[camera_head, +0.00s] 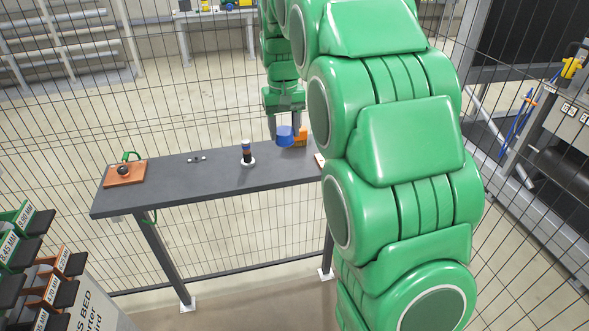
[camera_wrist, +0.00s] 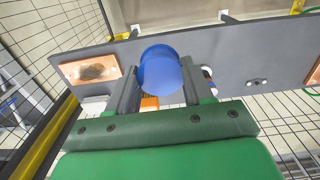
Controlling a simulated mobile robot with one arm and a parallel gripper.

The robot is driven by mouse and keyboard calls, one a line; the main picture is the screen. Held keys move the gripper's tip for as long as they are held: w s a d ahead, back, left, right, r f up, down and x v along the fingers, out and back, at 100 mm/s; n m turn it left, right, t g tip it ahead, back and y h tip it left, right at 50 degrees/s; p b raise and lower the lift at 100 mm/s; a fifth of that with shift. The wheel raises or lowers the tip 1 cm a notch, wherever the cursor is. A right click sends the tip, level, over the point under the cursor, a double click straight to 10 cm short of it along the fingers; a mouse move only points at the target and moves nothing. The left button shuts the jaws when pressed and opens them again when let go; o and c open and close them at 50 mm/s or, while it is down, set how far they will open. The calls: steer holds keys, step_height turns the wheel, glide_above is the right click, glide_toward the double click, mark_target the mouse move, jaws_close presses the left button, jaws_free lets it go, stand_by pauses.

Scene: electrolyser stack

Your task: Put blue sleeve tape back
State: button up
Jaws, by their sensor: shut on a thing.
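My gripper (camera_head: 284,122) is at the far right part of the dark bench, pointing down. It is shut on a round blue thing, which looks like the blue sleeve tape (camera_head: 285,137). In the wrist view, the blue tape (camera_wrist: 160,70) sits between the two fingers of my gripper (camera_wrist: 160,84). It appears close to the bench top; I cannot tell if it touches. To its left in the head view, a dark upright post (camera_head: 247,153) with a blue top and an orange band stands on a white round base. In the wrist view it is mostly behind a finger.
An orange object (camera_head: 302,137) is right beside the blue tape. The dark bench (camera_head: 205,180) also has a small metal part (camera_head: 197,159) and a brown board with a black knob (camera_head: 124,173). A wire fence runs behind it. Labelled bins (camera_head: 22,235) stand at lower left.

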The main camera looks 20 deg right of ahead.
steer(key=s+d+f, duration=0.2)
steer(key=s+d, duration=0.1)
steer(key=s, duration=0.5)
steer(key=w+f, duration=0.3)
steer(key=w, duration=0.1)
steer(key=w+f, duration=0.3)
steer(key=w, duration=0.2)
steer(key=w+d+f, duration=0.1)
steer(key=w+f, duration=0.2)
steer(key=w, duration=0.1)
steer(key=shift+w+d, duration=0.1)
steer(key=shift+w, duration=0.25)
steer(key=shift+w+f, duration=0.25)
steer(key=shift+f, duration=1.5)
steer(key=shift+f, duration=0.1)
steer(key=o, duration=0.9)
